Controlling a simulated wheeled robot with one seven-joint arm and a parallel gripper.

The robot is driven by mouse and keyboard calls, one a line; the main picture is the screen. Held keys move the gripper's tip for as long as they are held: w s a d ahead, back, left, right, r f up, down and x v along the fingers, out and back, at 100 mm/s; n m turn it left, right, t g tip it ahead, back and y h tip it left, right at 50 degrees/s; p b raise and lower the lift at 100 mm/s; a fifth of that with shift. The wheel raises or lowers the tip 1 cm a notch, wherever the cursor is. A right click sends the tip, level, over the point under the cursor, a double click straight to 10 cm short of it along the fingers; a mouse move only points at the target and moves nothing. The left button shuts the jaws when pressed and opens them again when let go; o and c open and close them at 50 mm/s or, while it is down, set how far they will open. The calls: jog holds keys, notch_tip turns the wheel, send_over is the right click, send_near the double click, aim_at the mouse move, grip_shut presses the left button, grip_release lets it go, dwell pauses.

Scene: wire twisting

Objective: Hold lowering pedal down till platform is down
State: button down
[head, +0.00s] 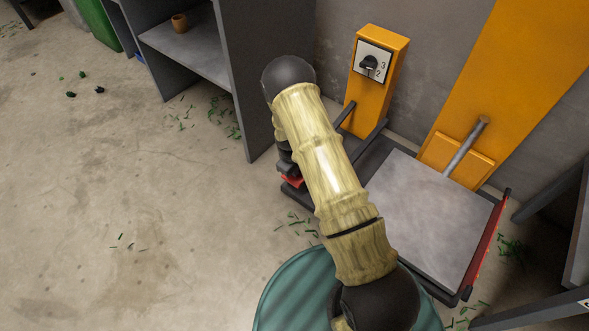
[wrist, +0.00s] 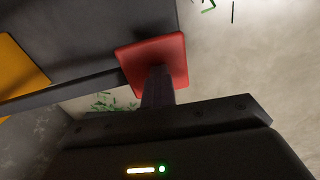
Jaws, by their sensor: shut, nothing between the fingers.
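A red pedal (wrist: 135,65) shows in the wrist view, with my gripper's (wrist: 158,72) shut fingers overlapping its face. Nothing is between the fingers. They look to be on or very near the pedal; I cannot tell how far it is pressed. In the head view a bit of the red pedal (head: 292,182) shows beside the platform's left edge, mostly hidden by my arm. The platform (head: 435,215) is a grey plate in a dark frame with a red right edge. It looks low and level, but its exact height is unclear.
An orange post (head: 376,85) with a black selector knob (head: 369,63) marked 2 and 3 stands behind the platform. A grey shelf (head: 195,55) holds a brown pot (head: 179,23). Green scraps litter the floor, which is open at left.

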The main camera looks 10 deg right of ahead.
aim_at(290, 182)
jog(key=shift+s+a+f, duration=0.1)
jog(key=shift+a+f, duration=0.15)
jog(key=shift+f, duration=0.55)
jog(key=shift+r+p, duration=0.85)
jog(key=shift+p, duration=0.2)
notch_tip(290, 182, up, 14)
jog(key=s+a+p, duration=0.2)
jog(key=p, duration=0.6)
jog(key=shift+f+p, duration=0.25)
jog(key=shift+p, duration=0.15)
jog(key=shift+r, duration=0.1)
